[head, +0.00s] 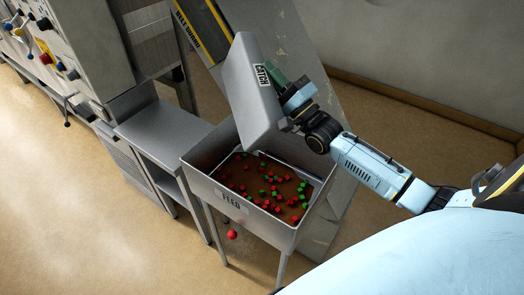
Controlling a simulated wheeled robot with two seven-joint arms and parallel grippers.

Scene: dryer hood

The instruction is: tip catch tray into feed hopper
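The grey catch tray (250,100), labelled CATCH, is raised and tipped steeply on its side above the feed hopper. Its lower end is over the hopper's back part, and its inside is turned away from view. My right gripper (281,88) is at the tray's right side by the label and holds it up; the fingertips are partly hidden. The feed hopper (228,200), a grey open bin on legs labelled FEED, has many small red and green pieces (265,186) spread over its brown floor. My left gripper is not in view.
A grey side table (165,130) stands left of the hopper, beside a machine with coloured knobs (45,57). The front-left floor is clear.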

